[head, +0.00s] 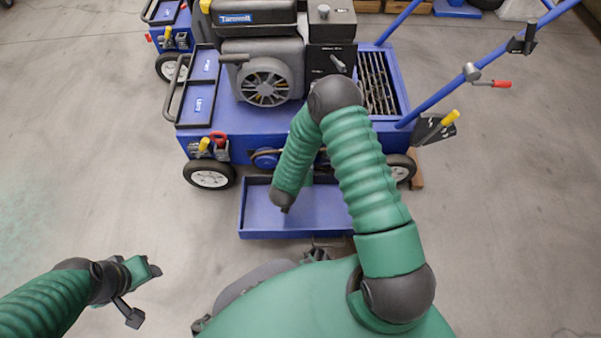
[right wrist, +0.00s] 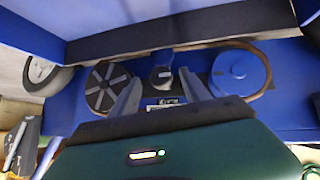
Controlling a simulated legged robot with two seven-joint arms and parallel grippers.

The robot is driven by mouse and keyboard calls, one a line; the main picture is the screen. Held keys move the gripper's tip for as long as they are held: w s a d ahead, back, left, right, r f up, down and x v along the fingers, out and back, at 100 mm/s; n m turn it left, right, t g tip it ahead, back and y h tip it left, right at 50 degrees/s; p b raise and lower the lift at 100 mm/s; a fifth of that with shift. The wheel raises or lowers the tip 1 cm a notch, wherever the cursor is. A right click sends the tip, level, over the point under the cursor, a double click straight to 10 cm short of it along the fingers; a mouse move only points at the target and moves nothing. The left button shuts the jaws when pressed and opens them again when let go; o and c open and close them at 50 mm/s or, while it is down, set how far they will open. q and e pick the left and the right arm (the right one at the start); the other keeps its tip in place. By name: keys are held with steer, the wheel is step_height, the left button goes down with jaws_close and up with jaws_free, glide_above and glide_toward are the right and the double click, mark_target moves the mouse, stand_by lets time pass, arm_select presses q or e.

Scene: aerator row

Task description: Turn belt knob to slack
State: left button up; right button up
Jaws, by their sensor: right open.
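The belt knob (right wrist: 161,76), small and dark with a light pointer mark, shows in the right wrist view on the blue front panel. It sits between the two grey fingers of my right gripper (right wrist: 158,86), which are open on either side of it. I cannot tell whether they touch it. In the head view my right arm bends down to the front of the blue aerator (head: 240,148), and its fingers and the knob are hidden. My left gripper (head: 145,294) is open and empty above the floor at lower left.
In the right wrist view a blue pulley (right wrist: 236,70) with a belt lies right of the knob, and a dark spoked pulley (right wrist: 105,86) lies left. A blue tray (head: 258,233) juts out below the aerator. The floor at left is clear.

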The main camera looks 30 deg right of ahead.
steer(key=shift+b+x, duration=0.3)
steer(key=shift+x, duration=0.8)
jaws_close()
